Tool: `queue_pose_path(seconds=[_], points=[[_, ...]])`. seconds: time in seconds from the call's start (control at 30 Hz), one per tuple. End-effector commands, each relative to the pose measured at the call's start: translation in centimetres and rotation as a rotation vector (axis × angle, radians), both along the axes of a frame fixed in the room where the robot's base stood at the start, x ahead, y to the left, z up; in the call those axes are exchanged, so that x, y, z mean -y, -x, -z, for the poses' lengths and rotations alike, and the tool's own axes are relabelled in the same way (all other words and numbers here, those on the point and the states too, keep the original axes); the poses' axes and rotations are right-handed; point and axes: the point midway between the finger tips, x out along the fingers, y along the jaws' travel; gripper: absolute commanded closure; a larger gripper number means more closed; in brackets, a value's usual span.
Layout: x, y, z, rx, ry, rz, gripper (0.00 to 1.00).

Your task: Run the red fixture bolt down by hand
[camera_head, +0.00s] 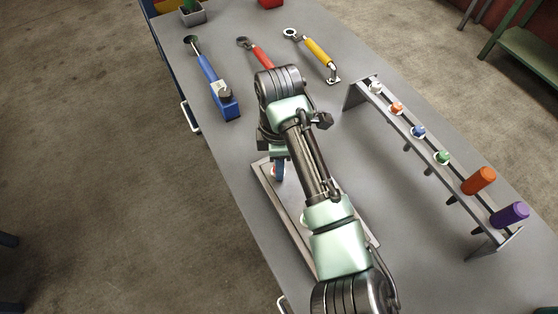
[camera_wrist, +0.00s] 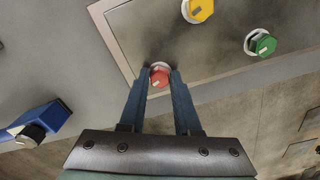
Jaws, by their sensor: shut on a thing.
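The red fixture bolt (camera_wrist: 159,77) stands in a pale ring near a corner of the fixture plate (camera_wrist: 125,30) in the wrist view. My gripper (camera_wrist: 160,75) has its two blue fingers on either side of the bolt's head, shut on it. In the head view the fixture plate (camera_head: 264,187) lies on the bench, mostly under my arm. There my gripper (camera_head: 278,172) points down at the plate's far left part, and the red bolt is largely hidden. A yellow bolt (camera_wrist: 200,10) and a green bolt (camera_wrist: 262,44) also stand on the plate.
A rack (camera_head: 460,200) with several coloured tools stands on the right of the bench. A blue tool (camera_head: 215,85), a red-handled wrench (camera_head: 261,54) and a yellow-handled wrench (camera_head: 317,52) lie beyond the plate. Bins sit at the far end. Bare bench lies between plate and rack.

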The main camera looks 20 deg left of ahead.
Motion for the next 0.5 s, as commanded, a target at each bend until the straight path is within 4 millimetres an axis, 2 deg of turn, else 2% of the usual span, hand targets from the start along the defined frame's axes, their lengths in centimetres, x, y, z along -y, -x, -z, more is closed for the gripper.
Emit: queue_pose_path(seconds=[0.27, 0.5], points=[[-0.01, 0.05, -0.11, -0.002, 0.0, 0.014, 1.0], [-0.02, 0.09, -0.32, -0.004, -0.001, 0.114, 1.0]])
